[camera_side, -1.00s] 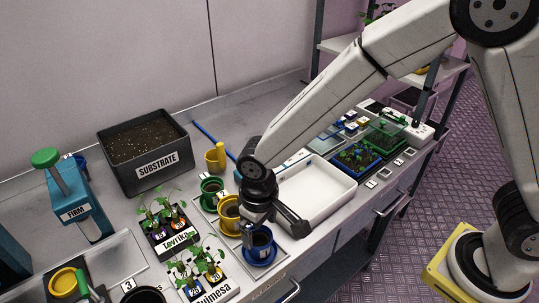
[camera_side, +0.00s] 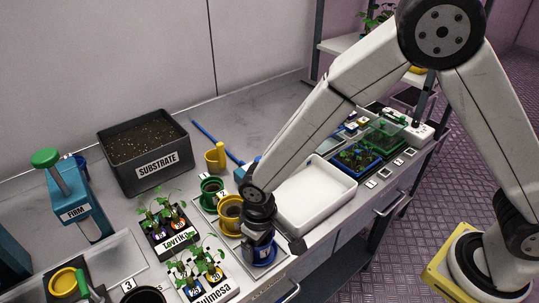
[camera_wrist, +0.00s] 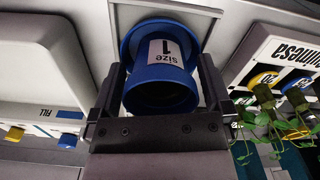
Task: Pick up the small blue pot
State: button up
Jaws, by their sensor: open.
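The small blue pot (camera_wrist: 160,76) carries a white label reading "Size 1" and sits on a wide blue saucer (camera_wrist: 131,42). In the wrist view the pot lies between the two fingers of my gripper (camera_wrist: 162,72), one on each side. The fingers are open, and I cannot tell whether either touches the pot. In the side view my gripper (camera_side: 260,246) points down over the saucer (camera_side: 263,262), hiding most of the pot.
A white tray (camera_side: 318,192) stands just right of my gripper. Yellow (camera_side: 226,226) and green (camera_side: 209,199) pots stand close behind it. Seedling holders (camera_side: 215,285) lie to the left. A black substrate box (camera_side: 180,133) stands at the back.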

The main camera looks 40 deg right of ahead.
dwell(0.5)
jog(key=c, duration=1)
jog(key=shift+r, duration=0.15)
jog(key=shift+c, duration=0.2)
jog(key=shift+r, duration=0.55)
jog(key=s+d+r, duration=0.6)
jog(key=s+r, duration=0.5)
jog(key=s, duration=0.1)
jog(key=shift+s+r, duration=0.25)
jog(key=shift+s, duration=0.05)
